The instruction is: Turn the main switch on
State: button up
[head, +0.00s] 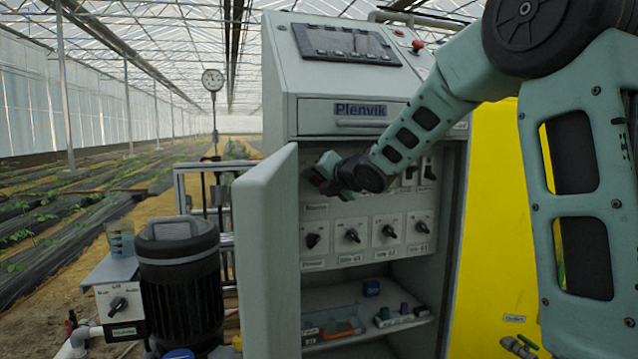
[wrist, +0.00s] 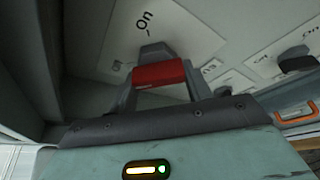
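The main switch shows in the wrist view as a red handle (wrist: 160,73) with a grey part behind it, on a white plate with an "On" label above. My gripper (wrist: 161,88) is at it, one dark finger near each end of the red handle. I cannot tell whether the fingers press on it or stand just clear. In the head view my gripper (head: 324,174) is inside the open cabinet (head: 284,120), at the upper left of the panel. It hides the switch there.
The cabinet door (head: 265,255) stands open on the left, close to my gripper. Several black knobs (head: 352,236) sit in a row below, and more switches lie right of my wrist. A lower shelf (head: 340,338) holds small items. A yellow tank (head: 490,200) stands at right.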

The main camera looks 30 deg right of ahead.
jog(key=c, duration=0.3)
jog(key=m+t+y+b, duration=0.1)
jog(key=m, duration=0.1)
jog(key=shift+f+m, duration=0.1)
jog(key=shift+m, duration=0.3)
jog(key=m+t+b, duration=0.2)
jog(key=m+b, duration=0.1)
jog(key=m, duration=0.1)
jog(key=shift+y, duration=0.4)
jog(key=m+t+b, duration=0.2)
jog(key=m+b, duration=0.3)
jog(key=shift+r+m+t+h+b, duration=0.25)
jog(key=shift+m+h+b, duration=0.2)
jog(key=shift+m+b, duration=0.65)
jog(key=shift+r+m+t+h+b, duration=0.1)
jog(key=shift+m+t+h+b, duration=0.4)
jog(key=shift+m, duration=1)
jog(key=o, duration=1)
jog(key=shift+r, duration=0.1)
jog(key=shift+c, duration=0.2)
